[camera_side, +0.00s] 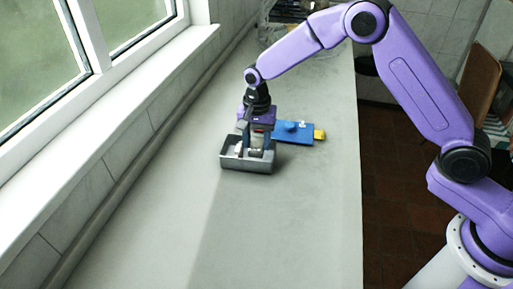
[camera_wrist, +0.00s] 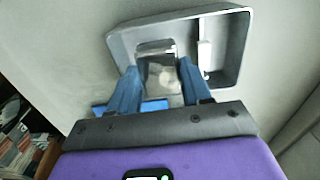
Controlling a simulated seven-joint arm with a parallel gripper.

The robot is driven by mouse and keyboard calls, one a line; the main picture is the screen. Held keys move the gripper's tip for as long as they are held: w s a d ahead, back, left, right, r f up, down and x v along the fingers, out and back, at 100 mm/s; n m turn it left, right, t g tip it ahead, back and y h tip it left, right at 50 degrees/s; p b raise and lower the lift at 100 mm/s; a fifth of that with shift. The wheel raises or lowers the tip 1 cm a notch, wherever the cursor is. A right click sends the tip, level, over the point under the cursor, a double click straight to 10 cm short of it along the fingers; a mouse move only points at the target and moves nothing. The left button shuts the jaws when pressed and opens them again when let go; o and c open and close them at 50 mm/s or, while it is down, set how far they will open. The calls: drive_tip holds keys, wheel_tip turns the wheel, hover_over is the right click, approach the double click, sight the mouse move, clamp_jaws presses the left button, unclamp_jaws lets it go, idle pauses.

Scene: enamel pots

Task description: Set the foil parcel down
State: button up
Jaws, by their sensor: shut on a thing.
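My gripper (camera_side: 256,149) points down over a grey open tray (camera_side: 246,167) on the worktop. In the wrist view its two blue fingers (camera_wrist: 158,66) are closed on a silvery, shiny foil parcel (camera_wrist: 163,79). The parcel is between the fingers, at the near side of the tray (camera_wrist: 232,68). I cannot tell whether its underside touches the tray floor. In the side view the fingers and the tray wall hide most of the parcel.
A pale, narrow thing (camera_wrist: 204,45) lies in the tray, right of the parcel. The front worktop (camera_side: 270,225) is clear. A window wall runs along the left.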

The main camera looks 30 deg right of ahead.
sight(256, 142)
drive_tip(key=shift+w+f, duration=0.1)
drive_tip(key=shift+f, duration=1.5)
drive_tip(key=shift+f, duration=0.1)
drive_tip(key=o, duration=0.8)
wheel_tip(256, 142, up, 12)
drive_tip(key=shift+f, duration=0.1)
drive_tip(key=shift+r, duration=0.2)
